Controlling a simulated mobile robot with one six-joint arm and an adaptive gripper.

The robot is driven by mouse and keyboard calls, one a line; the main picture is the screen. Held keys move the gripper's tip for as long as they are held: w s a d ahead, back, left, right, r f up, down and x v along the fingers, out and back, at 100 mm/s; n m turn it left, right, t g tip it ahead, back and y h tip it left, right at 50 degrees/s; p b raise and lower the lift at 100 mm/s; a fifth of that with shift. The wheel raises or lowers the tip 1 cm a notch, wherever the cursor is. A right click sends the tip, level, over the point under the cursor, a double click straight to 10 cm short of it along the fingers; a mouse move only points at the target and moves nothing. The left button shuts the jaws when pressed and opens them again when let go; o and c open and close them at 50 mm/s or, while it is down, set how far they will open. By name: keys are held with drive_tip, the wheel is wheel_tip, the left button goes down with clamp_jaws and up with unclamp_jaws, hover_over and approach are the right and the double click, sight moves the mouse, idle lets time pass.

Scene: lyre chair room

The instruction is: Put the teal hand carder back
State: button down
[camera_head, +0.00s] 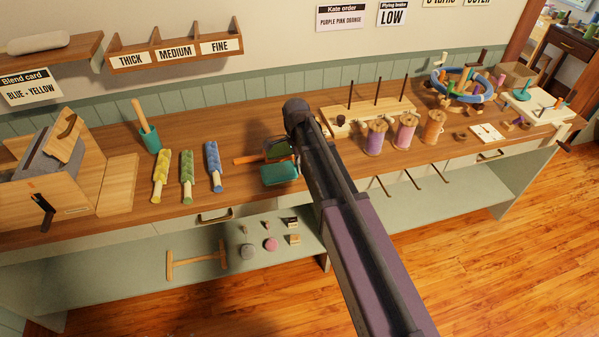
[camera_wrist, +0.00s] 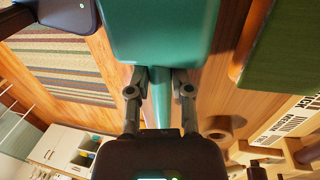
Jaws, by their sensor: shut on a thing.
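The teal hand carder (camera_head: 280,174) shows in the head view at the middle of the workbench, beside my arm. In the wrist view its broad teal head (camera_wrist: 165,30) fills the top middle, and its handle runs down between the fingers. My gripper (camera_wrist: 160,82) is shut on that handle. In the head view the gripper is mostly hidden behind my own arm. A dark green carder (camera_head: 277,150) lies just behind the teal one, and a green surface also shows at the right of the wrist view (camera_wrist: 285,60). I cannot tell whether the teal carder touches the bench.
Yellow, green and blue rolls (camera_head: 187,175) lie left of the carder. A teal cup-like item with a wooden stick (camera_head: 150,138) stands behind them. Three spools (camera_head: 406,131) stand to the right before a pegged rack (camera_head: 360,122). A lower shelf (camera_head: 210,285) holds small items.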

drive_tip(key=shift+f, duration=0.55)
drive_tip(key=shift+f+b, duration=0.15)
drive_tip(key=shift+b, duration=0.25)
drive_tip(key=c, duration=0.5)
unclamp_jaws()
drive_tip(key=shift+c, duration=0.2)
drive_tip(key=shift+r, duration=0.25)
wheel_tip(320, 180, up, 12)
drive_tip(key=w+p, duration=0.2)
drive_tip(key=p, duration=1)
drive_tip(key=shift+w+a+f, duration=0.15)
drive_tip(key=shift+a, duration=0.1)
